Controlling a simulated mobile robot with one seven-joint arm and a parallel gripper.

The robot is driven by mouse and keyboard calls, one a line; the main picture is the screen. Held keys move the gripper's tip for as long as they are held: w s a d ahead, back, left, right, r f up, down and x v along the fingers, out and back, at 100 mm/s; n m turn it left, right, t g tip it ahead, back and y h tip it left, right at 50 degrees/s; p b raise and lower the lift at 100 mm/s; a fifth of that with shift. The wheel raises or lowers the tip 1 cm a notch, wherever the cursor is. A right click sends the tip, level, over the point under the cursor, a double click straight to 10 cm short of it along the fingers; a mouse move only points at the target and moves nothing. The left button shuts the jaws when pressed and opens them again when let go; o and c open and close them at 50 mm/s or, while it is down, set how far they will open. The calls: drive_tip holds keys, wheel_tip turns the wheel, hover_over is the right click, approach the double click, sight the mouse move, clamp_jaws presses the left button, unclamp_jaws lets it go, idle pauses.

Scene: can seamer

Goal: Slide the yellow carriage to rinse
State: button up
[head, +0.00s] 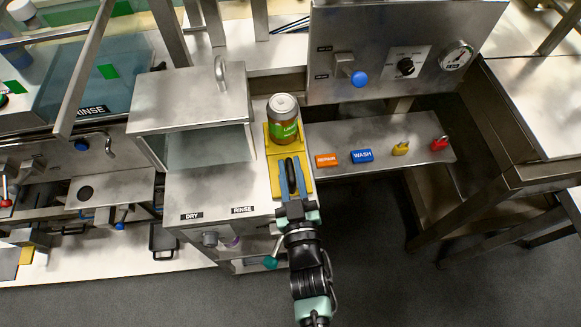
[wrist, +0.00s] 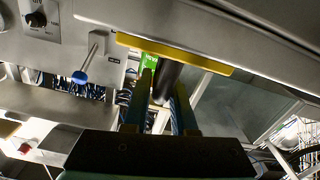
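The yellow carriage (head: 274,184) stands on the steel top at the right side of the clear-fronted chamber. A green-and-brown can (head: 284,121) stands upright on its far part. The carriage has a black upright handle (head: 291,177) at its near part. My gripper (head: 291,173) has its two blue fingers on either side of this handle and looks shut on it. In the wrist view the black handle (wrist: 168,78) shows between the fingers, below the carriage's yellow edge (wrist: 175,54). The RINSE label (head: 243,210) and DRY label (head: 192,216) are on the steel front, left of the gripper.
The chamber (head: 190,100), with a metal loop on top, stands left of the carriage. A steel panel (head: 400,50) with a blue knob and gauge rises at the right. A shelf (head: 380,140) below it holds orange REPAIR and blue WASH blocks and yellow and red padlocks.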

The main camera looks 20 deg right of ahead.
clamp_jaws()
idle(1.1)
